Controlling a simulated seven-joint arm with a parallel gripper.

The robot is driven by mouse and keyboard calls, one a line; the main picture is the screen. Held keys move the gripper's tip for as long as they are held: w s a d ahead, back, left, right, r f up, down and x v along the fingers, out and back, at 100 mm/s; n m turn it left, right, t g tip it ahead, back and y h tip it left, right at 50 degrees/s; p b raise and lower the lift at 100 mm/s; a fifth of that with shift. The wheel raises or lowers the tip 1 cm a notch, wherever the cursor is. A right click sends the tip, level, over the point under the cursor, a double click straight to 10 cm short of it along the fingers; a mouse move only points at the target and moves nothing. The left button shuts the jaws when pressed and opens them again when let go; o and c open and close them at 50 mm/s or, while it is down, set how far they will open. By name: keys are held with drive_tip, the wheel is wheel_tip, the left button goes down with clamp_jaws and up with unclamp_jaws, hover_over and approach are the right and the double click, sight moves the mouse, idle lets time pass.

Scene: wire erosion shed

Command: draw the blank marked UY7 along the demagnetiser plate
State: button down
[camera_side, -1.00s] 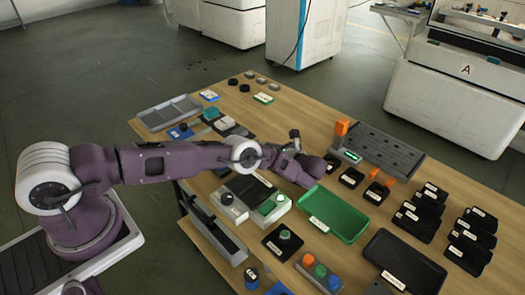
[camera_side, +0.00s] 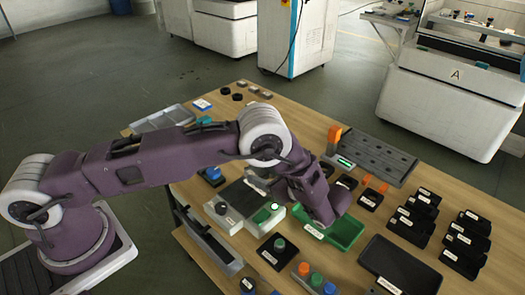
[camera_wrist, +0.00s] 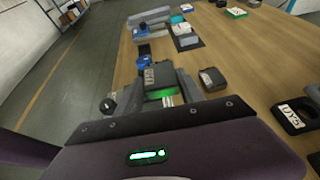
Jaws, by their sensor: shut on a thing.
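My gripper (camera_side: 262,185) reaches out to the left from the wrist, low over a pale unit with a dark flat plate (camera_side: 238,197), which I take for the demagnetiser plate. The wrist and fingers hide much of the blank in the side view. I cannot tell whether it touches the plate.
A green tray (camera_side: 345,233) lies under and beside my wrist. A black holder marked UY5 (camera_wrist: 293,115) and a grey block (camera_wrist: 212,78) lie to the right in the wrist view. Several black holders (camera_side: 410,220) stand at the right.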

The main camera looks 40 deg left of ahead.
sight(244, 196)
drive_tip(key=shift+n+g, duration=0.3)
drive_tip(key=s, duration=0.1)
drive_tip(key=s+d, duration=0.2)
drive_tip(key=shift+s+r, duration=0.35)
drive_tip(key=shift+r, duration=0.05)
drive_tip(key=shift+s+d, duration=0.15)
drive_tip(key=shift+s, duration=0.15)
drive_tip(key=shift+f, duration=2.35)
drive_tip(key=shift+f, duration=0.4)
drive_tip(key=shift+a, duration=1.35)
drive_tip(key=shift+a, duration=0.1)
drive_tip(key=shift+a, duration=1.25)
drive_tip(key=shift+a, duration=0.15)
